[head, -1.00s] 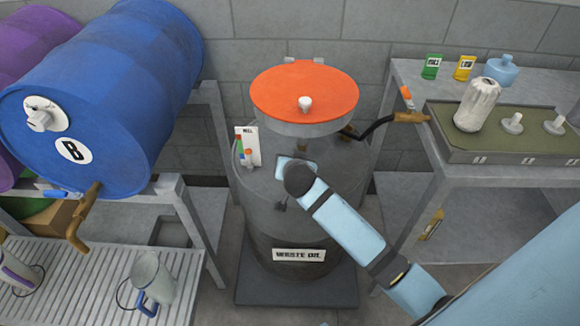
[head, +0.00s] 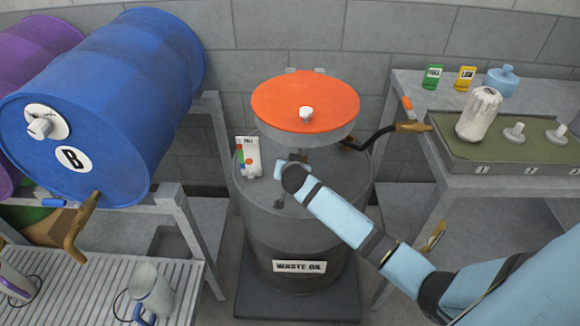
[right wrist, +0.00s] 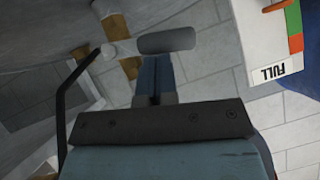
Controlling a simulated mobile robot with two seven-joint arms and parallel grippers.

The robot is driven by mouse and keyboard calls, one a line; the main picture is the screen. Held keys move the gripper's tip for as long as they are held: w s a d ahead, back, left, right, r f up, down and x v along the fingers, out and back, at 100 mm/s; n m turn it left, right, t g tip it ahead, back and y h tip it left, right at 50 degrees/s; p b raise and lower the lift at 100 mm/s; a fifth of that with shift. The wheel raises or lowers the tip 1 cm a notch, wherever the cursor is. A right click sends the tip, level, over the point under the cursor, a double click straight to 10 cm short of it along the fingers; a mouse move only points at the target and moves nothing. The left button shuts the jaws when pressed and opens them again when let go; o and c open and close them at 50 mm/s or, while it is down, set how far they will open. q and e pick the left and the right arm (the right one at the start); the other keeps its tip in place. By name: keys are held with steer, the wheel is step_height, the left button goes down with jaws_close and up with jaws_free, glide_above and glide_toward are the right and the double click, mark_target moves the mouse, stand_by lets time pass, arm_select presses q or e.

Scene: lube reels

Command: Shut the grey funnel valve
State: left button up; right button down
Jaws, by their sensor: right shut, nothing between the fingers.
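A grey funnel (head: 300,140) with an orange lid (head: 305,100) stands on the grey waste oil drum (head: 265,240). In the right wrist view, a grey cylindrical handle (right wrist: 166,40) runs sideways from a rounded grey joint beside a brass-coloured pipe (right wrist: 130,68); it appears to be the valve's handle. My right gripper (right wrist: 155,58) is shut and empty, its tips just below the handle; I cannot tell whether they touch it. In the head view the right gripper (head: 280,167) is above the drum top, below the funnel, partly hiding the valve area. My left gripper is not in view.
A blue drum (head: 115,100) lies on the left rack; a bench with a tray (head: 500,153) is at right.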

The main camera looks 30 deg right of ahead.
steer(key=shift+w+a+f+n+g+h+p, duration=0.25)
steer(key=shift+a+f+n+g+h+p, duration=0.15)
steer(key=shift+f+n+h, duration=0.25)
steer(key=shift+f+h, duration=0.15)
steer(key=shift+h, duration=0.1)
steer(key=shift+s+f, duration=0.1)
steer(key=shift+f, duration=0.15)
steer(key=shift+n, duration=0.25)
steer(key=shift+r+p, duration=0.35)
steer(key=shift+p, duration=0.2)
steer(key=shift+d+r, duration=0.1)
steer(key=shift+r, duration=0.25)
